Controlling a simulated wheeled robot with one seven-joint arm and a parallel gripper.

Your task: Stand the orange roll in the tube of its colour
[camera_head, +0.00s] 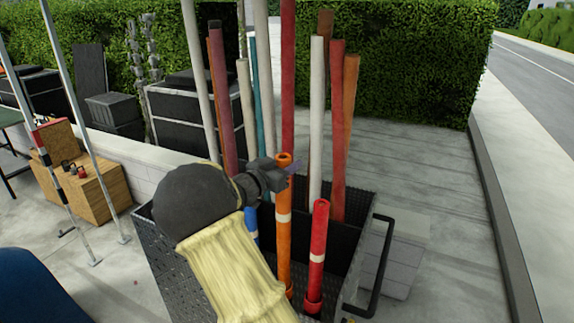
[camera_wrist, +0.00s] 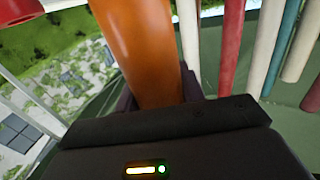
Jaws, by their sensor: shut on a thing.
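The orange roll (camera_head: 285,235) has a pale band and stands nearly upright at the front of a dark cart. My gripper (camera_head: 284,174) is shut on it near its top end. In the wrist view the orange roll (camera_wrist: 145,50) passes between the dark fingers of my gripper (camera_wrist: 160,95). The roll's lower end comes down to a short orange rim (camera_head: 289,293), the tube of its colour. I cannot tell how far it is inside.
A red roll (camera_head: 318,245) with a pale band stands in a red tube (camera_head: 312,306) close on the right. A blue piece (camera_head: 252,228) is partly hidden behind my arm. Several long poles (camera_head: 317,120) rise behind. A black handle (camera_head: 378,262) sticks out at the cart's right.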

